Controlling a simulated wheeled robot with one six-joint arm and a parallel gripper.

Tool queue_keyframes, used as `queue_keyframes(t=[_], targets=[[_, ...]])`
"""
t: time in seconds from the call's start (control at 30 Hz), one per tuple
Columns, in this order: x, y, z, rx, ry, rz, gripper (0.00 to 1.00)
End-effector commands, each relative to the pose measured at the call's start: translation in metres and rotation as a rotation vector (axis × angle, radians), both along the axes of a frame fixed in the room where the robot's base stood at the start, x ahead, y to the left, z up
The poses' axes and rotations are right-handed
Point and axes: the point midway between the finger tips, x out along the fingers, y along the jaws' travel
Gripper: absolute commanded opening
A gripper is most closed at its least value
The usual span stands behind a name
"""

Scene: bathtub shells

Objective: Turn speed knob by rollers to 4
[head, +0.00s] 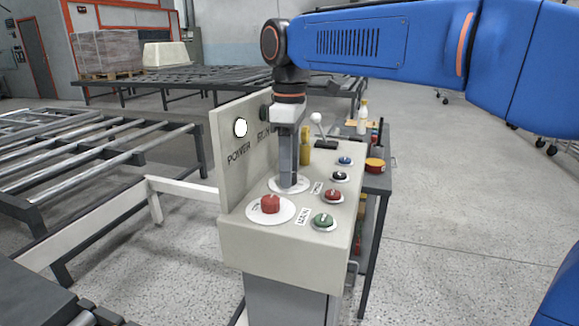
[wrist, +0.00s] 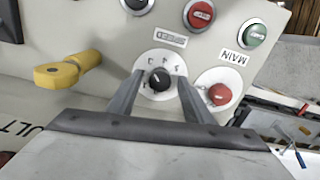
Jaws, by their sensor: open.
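The speed knob looks to be the black knob (wrist: 159,79) on a round white dial (wrist: 150,58) in the wrist view. A pale mark on the knob points up and left; the dial's characters are too small to read. My gripper (wrist: 160,82) is open, with one finger on each side of the knob; I cannot tell whether they touch it. In the head view my gripper (head: 288,184) points straight down over the white dial (head: 302,186) on the control box (head: 285,248) and hides the knob.
A red knob (head: 270,204) on a white disc sits close in front. Green (head: 323,220), red (head: 333,195), black (head: 339,175) and blue (head: 345,160) controls line the right side. A yellow handle (head: 305,145) and a white-ball lever (head: 317,118) stand behind. The upright panel (head: 229,165) rises at left.

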Motion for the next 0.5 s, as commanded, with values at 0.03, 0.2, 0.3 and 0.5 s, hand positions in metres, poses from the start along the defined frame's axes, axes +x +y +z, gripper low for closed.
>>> queue_keyframes(t=[0.03, 0.2, 0.3, 0.5], targets=[[0.0000, 0.0000, 0.0001, 0.000, 0.000, 0.000, 0.46], [0.0000, 0.0000, 0.0003, 0.000, 0.000, 0.000, 0.27], [0.0000, 0.0000, 0.0004, 0.000, 0.000, 0.000, 0.05], [0.0001, 0.0000, 0.0005, 0.000, 0.000, -0.007, 0.05]])
